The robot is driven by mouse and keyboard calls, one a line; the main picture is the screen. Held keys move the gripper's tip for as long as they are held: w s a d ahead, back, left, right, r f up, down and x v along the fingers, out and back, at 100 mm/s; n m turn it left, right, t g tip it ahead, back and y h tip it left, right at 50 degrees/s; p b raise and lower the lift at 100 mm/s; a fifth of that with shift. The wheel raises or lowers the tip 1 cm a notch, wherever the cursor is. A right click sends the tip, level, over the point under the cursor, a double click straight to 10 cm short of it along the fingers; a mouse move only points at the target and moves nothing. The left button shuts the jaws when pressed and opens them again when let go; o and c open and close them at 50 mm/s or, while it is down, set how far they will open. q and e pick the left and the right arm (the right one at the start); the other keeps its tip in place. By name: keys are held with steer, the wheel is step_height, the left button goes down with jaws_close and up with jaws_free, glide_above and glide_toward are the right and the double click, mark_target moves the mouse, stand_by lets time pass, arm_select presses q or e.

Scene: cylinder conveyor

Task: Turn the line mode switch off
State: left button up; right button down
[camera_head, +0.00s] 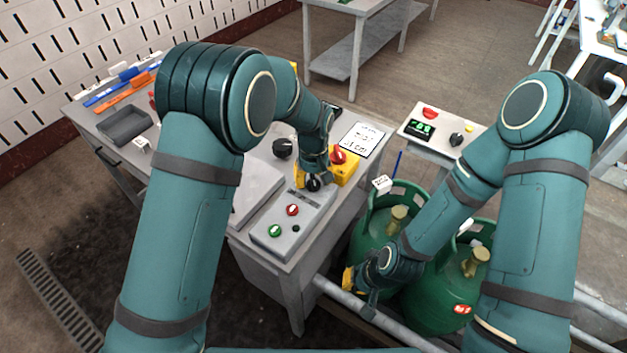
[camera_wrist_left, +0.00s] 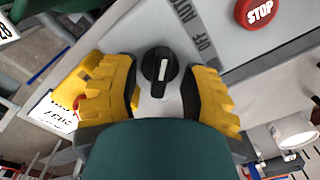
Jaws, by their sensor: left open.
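The line mode switch is a black round knob (camera_wrist_left: 160,68) with a white pointer line, on a grey control box (camera_head: 262,238). In the left wrist view, "OFF" and "AUTO" lettering shows on a dark strip beside it; I cannot tell which the pointer marks. My left gripper (camera_wrist_left: 160,90) is open, with its yellow fingers on either side of the knob and small gaps between. It also shows in the head view (camera_head: 314,179), over the box's far end. My right gripper (camera_head: 358,287) hangs low by the green gas cylinders; its finger opening is unclear.
A red STOP button (camera_wrist_left: 260,11) and a green button (camera_head: 275,230) share the box. A yellow box with a red button (camera_head: 338,155) stands close beside my left gripper. Green cylinders (camera_head: 432,300) stand right of the table. A grey tray (camera_head: 125,124) lies at left.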

arm_select(q)
steer(key=shift+f, duration=0.15)
jaws_close()
steer(key=shift+m, duration=0.3)
steer(key=m, duration=0.8)
steer(key=shift+p, duration=0.4)
stand_by(0.4)
